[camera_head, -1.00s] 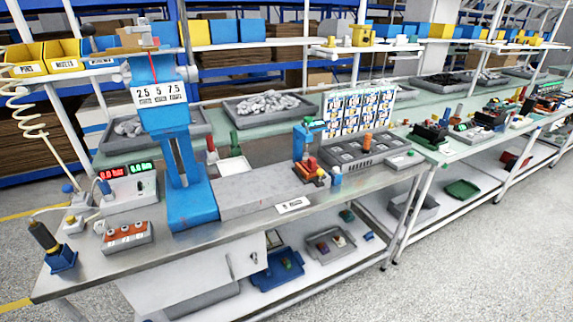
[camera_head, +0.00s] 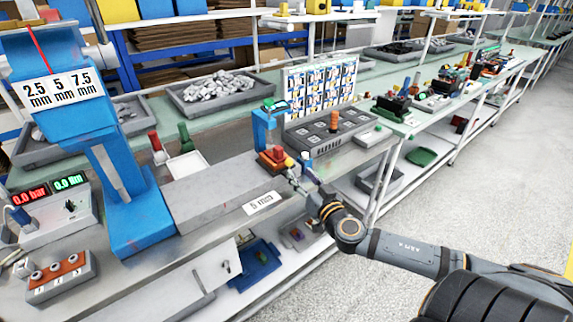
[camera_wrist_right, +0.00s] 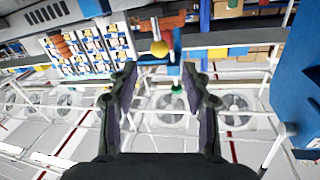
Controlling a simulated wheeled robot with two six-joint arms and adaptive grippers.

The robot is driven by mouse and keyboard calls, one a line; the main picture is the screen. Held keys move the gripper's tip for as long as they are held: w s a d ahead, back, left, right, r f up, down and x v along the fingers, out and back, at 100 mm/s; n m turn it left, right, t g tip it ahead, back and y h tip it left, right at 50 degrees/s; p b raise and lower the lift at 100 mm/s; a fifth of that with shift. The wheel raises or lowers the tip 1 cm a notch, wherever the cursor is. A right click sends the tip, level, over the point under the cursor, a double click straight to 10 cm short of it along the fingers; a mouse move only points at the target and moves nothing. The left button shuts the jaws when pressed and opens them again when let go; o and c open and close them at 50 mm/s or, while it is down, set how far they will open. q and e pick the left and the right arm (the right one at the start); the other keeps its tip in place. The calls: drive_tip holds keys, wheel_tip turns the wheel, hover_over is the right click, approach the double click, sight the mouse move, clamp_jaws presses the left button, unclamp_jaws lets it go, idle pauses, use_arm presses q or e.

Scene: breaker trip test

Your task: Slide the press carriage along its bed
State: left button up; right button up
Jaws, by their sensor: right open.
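The blue press (camera_head: 125,185) stands at the left with a grey bed (camera_head: 215,190) running right from its foot. The carriage (camera_head: 272,158), with a red-orange part on top, sits at the bed's right end, away from the press column. Its yellow ball knob (camera_head: 289,162) faces the front right. My right gripper (camera_head: 295,178) is just in front of the knob. In the right wrist view the two fingers (camera_wrist_right: 160,78) are spread, with the yellow ball (camera_wrist_right: 159,48) beyond their tips, roughly centred between them. Nothing is held. My left gripper is not in view.
A small blue stand (camera_head: 266,132) rises behind the carriage. A grey tray with slots (camera_head: 330,130) lies to its right.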

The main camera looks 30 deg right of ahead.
sight(291, 163)
drive_tip(key=w, duration=0.4)
drive_tip(key=w+d, duration=0.1)
drive_tip(key=w, duration=0.2)
drive_tip(key=shift+w, duration=0.1)
drive_tip(key=shift+w+f, duration=0.1)
drive_tip(key=shift+w, duration=0.55)
clamp_jaws()
